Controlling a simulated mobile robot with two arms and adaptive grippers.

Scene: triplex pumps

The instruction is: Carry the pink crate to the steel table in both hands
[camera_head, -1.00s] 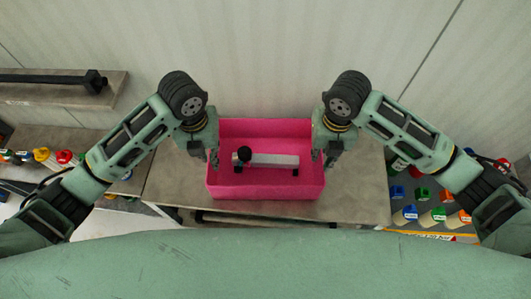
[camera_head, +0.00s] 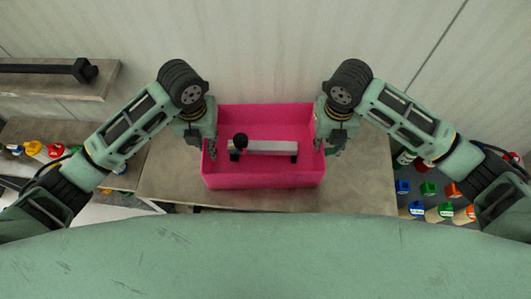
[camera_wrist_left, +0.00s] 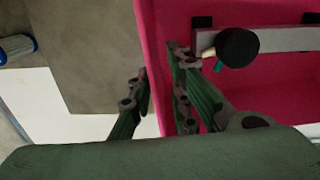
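The pink crate (camera_head: 263,179) stands over a grey-brown tabletop (camera_head: 170,178), roughly centred in the head view. I cannot tell whether it touches the top. A pale bar with a black knob (camera_head: 265,147) lies inside it; it also shows in the left wrist view (camera_wrist_left: 275,40). My left gripper (camera_head: 208,148) is at the crate's left wall. In the left wrist view its fingers (camera_wrist_left: 158,75) are close on either side of the pink wall, one outside and one inside. My right gripper (camera_head: 328,145) is likewise at the right wall, its fingertips close against it.
A wall rises directly behind the tabletop. A shelf with a dark bar (camera_head: 45,68) is at the upper left. Several bottles with coloured caps stand at the right (camera_head: 430,200) and at the far left (camera_head: 35,148).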

